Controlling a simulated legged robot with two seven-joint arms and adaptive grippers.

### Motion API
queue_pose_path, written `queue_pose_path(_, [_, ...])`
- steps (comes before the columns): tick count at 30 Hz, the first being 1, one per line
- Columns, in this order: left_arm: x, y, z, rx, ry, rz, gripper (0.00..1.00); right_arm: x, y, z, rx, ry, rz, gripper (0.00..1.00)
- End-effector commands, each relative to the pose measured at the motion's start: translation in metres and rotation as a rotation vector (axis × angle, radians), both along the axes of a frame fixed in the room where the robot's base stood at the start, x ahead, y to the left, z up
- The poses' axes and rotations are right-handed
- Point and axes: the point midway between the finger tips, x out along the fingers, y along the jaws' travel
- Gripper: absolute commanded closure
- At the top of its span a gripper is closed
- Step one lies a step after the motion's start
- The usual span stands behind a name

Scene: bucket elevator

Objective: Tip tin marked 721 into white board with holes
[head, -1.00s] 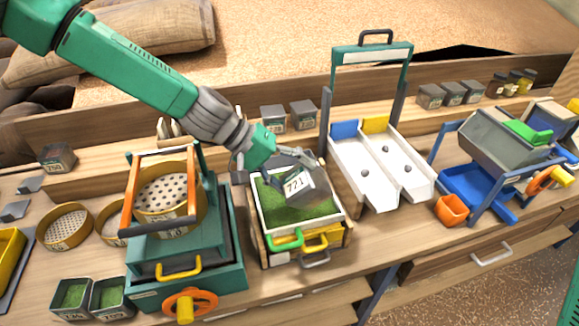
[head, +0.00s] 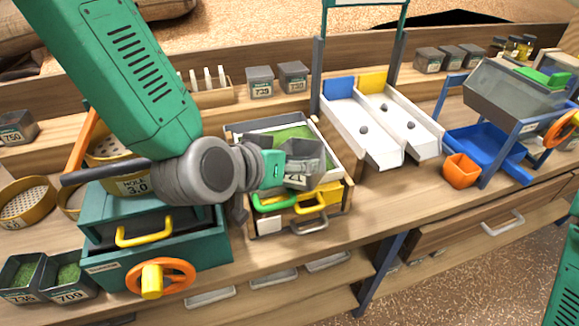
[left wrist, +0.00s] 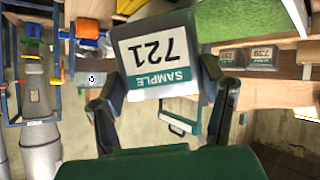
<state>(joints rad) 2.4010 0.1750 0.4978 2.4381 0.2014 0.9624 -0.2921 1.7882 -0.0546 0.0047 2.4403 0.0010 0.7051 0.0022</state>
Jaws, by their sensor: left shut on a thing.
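My left gripper (head: 298,172) is shut on the grey tin marked 721 (head: 305,153). The tin is held above the front right part of a tray of green material (head: 289,134); its label is partly hidden in the head view. In the left wrist view the tin (left wrist: 160,55) sits between the fingers, its label upside down. A white two-channel board (head: 350,120) with several dark round spots stands to the right; I cannot tell whether these are holes or balls. A round sieve with a pale holed plate (head: 105,147) is at left, partly behind my arm. My right gripper is not in view.
A teal box with an orange wheel (head: 170,277) stands at front left. Coloured handles (head: 310,203) project below the green tray. An orange cup (head: 461,171) and a blue stand (head: 487,150) are on the right. Grey tins (head: 260,82) line the back shelf.

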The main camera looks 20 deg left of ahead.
Motion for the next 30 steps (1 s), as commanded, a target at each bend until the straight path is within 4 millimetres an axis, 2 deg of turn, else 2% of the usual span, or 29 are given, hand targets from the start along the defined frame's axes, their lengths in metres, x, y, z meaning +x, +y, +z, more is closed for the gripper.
queue_pose_path(3, [-0.011, -0.008, 0.021, 0.031, -0.045, -0.005, 0.7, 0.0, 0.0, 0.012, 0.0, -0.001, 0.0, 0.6])
queue_pose_path(9, [-0.026, -0.018, 0.043, 0.085, -0.123, -0.005, 0.7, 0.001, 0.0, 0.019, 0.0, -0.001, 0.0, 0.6])
queue_pose_path(11, [-0.025, -0.017, 0.027, 0.125, -0.179, -0.005, 0.7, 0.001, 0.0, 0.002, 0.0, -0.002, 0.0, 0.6])
queue_pose_path(16, [-0.022, -0.016, 0.027, 0.16, -0.236, 0.0, 0.7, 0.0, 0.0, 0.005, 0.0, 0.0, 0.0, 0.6])
queue_pose_path(20, [-0.023, -0.016, 0.034, 0.158, -0.237, 0.001, 0.7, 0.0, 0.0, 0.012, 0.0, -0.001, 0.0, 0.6])
queue_pose_path(27, [-0.023, -0.016, 0.057, 0.157, -0.237, 0.0, 0.7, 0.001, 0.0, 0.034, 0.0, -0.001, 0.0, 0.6])
queue_pose_path(30, [-0.022, -0.016, 0.06, 0.157, -0.236, 0.0, 0.7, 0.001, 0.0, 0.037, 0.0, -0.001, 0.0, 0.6])
